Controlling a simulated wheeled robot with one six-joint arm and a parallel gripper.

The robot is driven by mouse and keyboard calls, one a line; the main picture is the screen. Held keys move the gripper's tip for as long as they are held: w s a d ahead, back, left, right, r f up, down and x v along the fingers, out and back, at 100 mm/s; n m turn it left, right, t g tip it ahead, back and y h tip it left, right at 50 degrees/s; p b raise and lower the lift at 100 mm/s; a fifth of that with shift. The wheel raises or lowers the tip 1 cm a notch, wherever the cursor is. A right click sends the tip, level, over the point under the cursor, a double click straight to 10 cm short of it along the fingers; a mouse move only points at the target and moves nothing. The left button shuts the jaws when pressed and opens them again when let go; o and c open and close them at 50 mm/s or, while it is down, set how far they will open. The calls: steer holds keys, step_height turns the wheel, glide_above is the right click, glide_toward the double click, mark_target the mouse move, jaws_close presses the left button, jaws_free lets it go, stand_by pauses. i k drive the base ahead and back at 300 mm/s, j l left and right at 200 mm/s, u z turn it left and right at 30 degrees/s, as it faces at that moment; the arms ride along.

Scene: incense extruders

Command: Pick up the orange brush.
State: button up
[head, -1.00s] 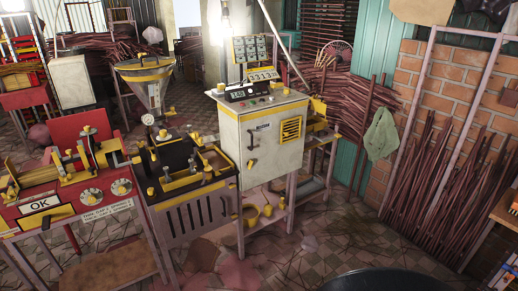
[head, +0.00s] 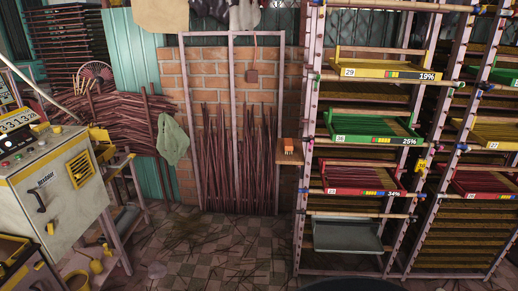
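A small orange block-like thing (head: 288,144) sits on a small wooden shelf (head: 289,158) at the left side of the drying rack. It may be the orange brush, but it is too small to make out bristles or a handle. My gripper is not in view.
A tall rack (head: 306,200) with yellow, green (head: 372,125) and red trays stands at right. Bundles of dark sticks (head: 240,165) lean on the brick wall. A grey cabinet machine (head: 60,195) stands at left. The tiled floor (head: 230,245) in the middle is mostly clear.

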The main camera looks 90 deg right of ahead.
mark_target(288, 142)
steer(key=z, duration=3.2)
